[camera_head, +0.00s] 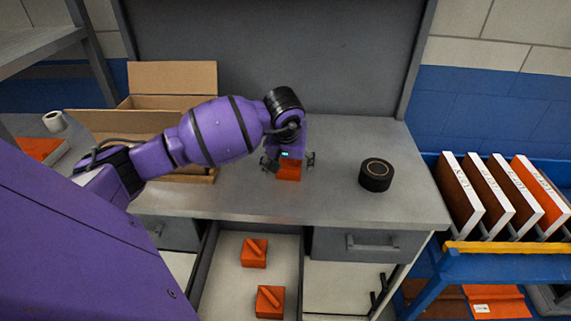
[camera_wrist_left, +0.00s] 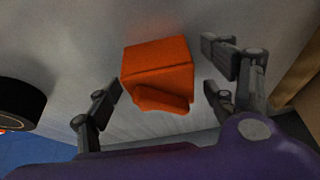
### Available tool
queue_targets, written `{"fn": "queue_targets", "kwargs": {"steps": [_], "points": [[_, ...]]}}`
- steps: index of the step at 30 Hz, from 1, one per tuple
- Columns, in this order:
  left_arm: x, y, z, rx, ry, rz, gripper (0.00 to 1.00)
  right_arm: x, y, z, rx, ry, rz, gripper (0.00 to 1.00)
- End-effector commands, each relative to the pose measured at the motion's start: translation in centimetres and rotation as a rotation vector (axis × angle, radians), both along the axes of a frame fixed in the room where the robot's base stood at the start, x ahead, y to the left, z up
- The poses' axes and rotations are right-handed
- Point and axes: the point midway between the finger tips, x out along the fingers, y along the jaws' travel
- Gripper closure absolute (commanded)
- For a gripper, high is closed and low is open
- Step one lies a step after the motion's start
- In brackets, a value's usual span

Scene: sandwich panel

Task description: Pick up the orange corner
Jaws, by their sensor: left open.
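An orange corner (camera_head: 289,171) sits on the grey workbench under my left gripper (camera_head: 287,163). In the left wrist view the orange corner (camera_wrist_left: 158,75) is a block with a raised ridge. It lies between the spread fingers of my left gripper (camera_wrist_left: 163,92), with gaps on both sides. The left gripper is open and holds nothing. In the head view the gripper hides the upper part of the corner. Two more orange corners, one farther back (camera_head: 254,252) and one nearer (camera_head: 269,301), lie in the open drawer. My right gripper is not seen.
A black tape roll (camera_head: 376,175) stands on the workbench (camera_head: 335,190) to the right. An open cardboard box (camera_head: 172,78) is at the back left. A blue rack (camera_head: 500,268) with upright panels stands at the right. The bench between corner and tape is clear.

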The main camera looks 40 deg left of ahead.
Motion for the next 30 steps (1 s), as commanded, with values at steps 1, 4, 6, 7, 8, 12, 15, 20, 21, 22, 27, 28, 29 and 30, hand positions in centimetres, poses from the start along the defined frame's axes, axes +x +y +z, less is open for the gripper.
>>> {"fn": "queue_targets", "kwargs": {"steps": [1,4,6,7,8,12,15,20,21,22,27,28,29,30], "points": [[0.1,0.0,-0.1,0.0,-0.001,0.0,0.23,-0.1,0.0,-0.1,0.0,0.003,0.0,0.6],[0.1,0.1,-0.1,0.001,-0.001,-0.001,0.23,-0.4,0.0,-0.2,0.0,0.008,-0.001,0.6],[0.1,0.1,-0.1,0.0,-0.001,0.0,0.23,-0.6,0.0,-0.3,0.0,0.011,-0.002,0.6],[0.1,0.0,-0.1,0.0,-0.001,0.0,0.27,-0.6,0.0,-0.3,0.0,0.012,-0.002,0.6],[0.1,0.0,-0.1,0.0,-0.001,0.0,0.31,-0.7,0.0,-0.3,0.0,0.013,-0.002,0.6],[0.1,0.0,0.0,0.0,-0.001,0.0,0.5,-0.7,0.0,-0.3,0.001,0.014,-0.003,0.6],[0.0,0.0,0.0,0.0,-0.001,0.0,0.63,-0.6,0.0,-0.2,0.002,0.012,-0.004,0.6],[0.1,0.0,0.0,0.001,-0.002,0.0,0.73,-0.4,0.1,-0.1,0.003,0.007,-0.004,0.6],[0.1,0.0,0.0,0.001,-0.002,0.0,0.73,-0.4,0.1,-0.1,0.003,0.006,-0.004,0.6],[0.1,0.0,0.0,0.001,-0.002,0.0,0.73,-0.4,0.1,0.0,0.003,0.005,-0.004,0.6],[0.1,0.0,0.4,0.001,-0.003,0.0,0.73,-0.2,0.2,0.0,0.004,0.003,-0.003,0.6],[0.1,0.1,0.5,0.002,-0.004,0.0,0.73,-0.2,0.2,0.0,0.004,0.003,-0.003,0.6],[0.1,0.1,0.8,0.002,-0.004,0.0,0.73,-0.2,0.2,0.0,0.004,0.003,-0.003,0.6],[0.2,0.1,1.1,0.002,-0.004,0.0,0.73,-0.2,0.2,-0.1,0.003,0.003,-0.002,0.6]]}}
